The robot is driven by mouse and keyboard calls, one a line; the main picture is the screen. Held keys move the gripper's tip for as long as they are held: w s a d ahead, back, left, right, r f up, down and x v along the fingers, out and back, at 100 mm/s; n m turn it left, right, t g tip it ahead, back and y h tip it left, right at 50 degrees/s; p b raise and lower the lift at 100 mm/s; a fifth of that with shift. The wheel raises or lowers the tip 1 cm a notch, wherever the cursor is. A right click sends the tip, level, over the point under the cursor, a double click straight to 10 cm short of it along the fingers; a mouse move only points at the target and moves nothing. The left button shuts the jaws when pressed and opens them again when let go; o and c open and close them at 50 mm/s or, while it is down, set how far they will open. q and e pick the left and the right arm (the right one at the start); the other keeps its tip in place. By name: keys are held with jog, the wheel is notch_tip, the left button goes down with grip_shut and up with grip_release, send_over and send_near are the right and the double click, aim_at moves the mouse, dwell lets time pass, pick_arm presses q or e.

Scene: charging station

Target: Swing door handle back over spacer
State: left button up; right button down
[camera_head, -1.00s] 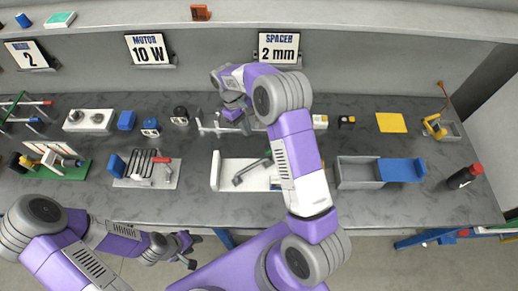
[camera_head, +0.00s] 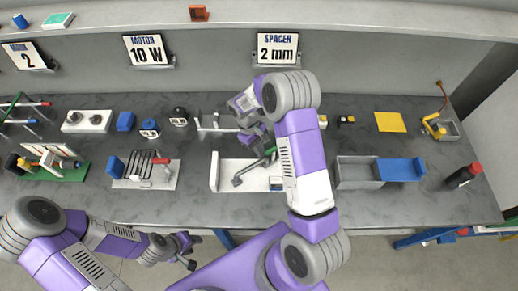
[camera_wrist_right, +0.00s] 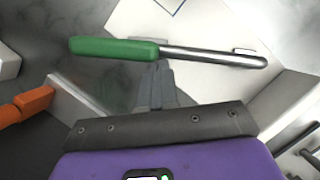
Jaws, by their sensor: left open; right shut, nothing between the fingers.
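The door handle (camera_wrist_right: 180,50) has a green grip and a metal rod, and lies across a white panel in the right wrist view. In the head view it appears as a dark rod with a green end (camera_head: 247,174) on the white fixture (camera_head: 214,172). My right gripper (camera_wrist_right: 157,66) is shut and empty, its tips at the near edge of the handle's green end; I cannot tell whether they touch. In the head view my right arm partly covers the fixture. My left gripper (camera_head: 192,253) is open, low and in front of the table. I cannot make out a spacer.
A sign reading SPACER 2 mm (camera_head: 278,48) stands behind the table. A grey tray with a blue flap (camera_head: 400,170) lies to the right, and a wire rack fixture (camera_head: 147,170) to the left.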

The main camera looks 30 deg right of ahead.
aim_at(265, 154)
jog(key=shift+s+d+m, duration=0.1)
jog(key=shift+s+m, duration=0.3)
jog(key=shift+s, duration=0.1)
jog(key=shift+s+d+m+y, duration=0.15)
jog(key=shift+s+m+y, duration=0.45)
jog(key=shift+s+m, duration=0.85)
jog(key=shift+s+a+m+y, duration=0.15)
jog(key=shift+s+m+y, duration=0.15)
jog(key=shift+s+m, duration=0.55)
jog(key=shift+s+a+m+y, duration=0.15)
jog(key=shift+s+m+y, duration=0.15)
jog(key=shift+s+m, duration=0.5)
jog(key=v, duration=0.7)
jog(key=shift+r+p, duration=0.3)
jog(key=shift+p, duration=0.1)
